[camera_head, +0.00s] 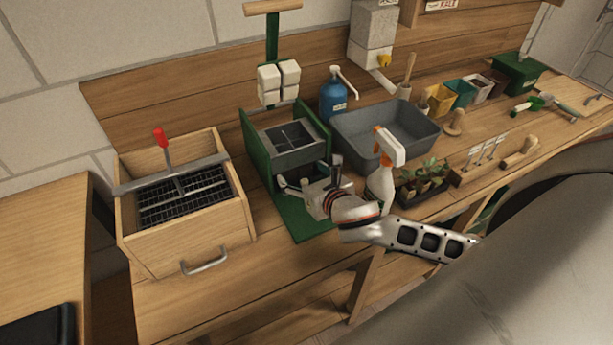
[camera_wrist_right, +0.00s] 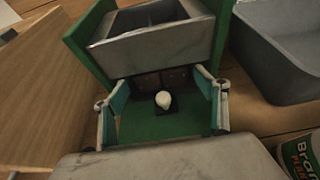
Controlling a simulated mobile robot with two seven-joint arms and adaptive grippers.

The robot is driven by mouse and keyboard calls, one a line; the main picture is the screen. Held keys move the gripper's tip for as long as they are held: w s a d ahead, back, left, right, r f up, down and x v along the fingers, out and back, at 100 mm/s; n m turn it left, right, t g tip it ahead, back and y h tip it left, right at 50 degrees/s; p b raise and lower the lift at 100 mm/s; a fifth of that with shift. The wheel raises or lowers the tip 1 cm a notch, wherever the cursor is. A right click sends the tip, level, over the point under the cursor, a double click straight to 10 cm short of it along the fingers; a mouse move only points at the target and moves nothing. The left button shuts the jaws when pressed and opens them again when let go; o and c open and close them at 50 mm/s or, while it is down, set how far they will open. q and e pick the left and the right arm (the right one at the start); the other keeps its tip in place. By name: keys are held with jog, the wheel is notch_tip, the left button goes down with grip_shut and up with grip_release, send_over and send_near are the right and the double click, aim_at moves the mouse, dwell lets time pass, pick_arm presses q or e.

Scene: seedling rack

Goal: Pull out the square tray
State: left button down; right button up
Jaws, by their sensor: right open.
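The green press stand (camera_head: 252,150) holds a grey metal box (camera_head: 290,158) with a cross divider, also in the right wrist view (camera_wrist_right: 150,48). Below that box, the wrist view shows a dark brown front (camera_wrist_right: 178,78), which looks like the square tray inside the stand; most of it is hidden. A pale round knob (camera_wrist_right: 164,100) on a small dark piece sits in front of it. My right gripper (camera_wrist_right: 164,84) is open, its fingers on either side of the knob with gaps left. In the head view my right gripper (camera_head: 306,178) is at the stand's front. My left gripper is out of view.
A wooden box (camera_head: 222,222) with a black grid and metal handle stands left. A grey basin (camera_head: 352,150), spray bottle (camera_head: 382,190) and seedling tray (camera_head: 428,200) crowd the right. A blue bottle (camera_head: 333,98) stands behind.

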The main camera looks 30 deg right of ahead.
aim_at(299, 170)
jog(key=x, duration=0.5)
jog(key=shift+w+f, duration=0.15)
jog(key=shift+w, duration=0.25)
jog(key=c, duration=1)
jog(key=shift+o, duration=0.2)
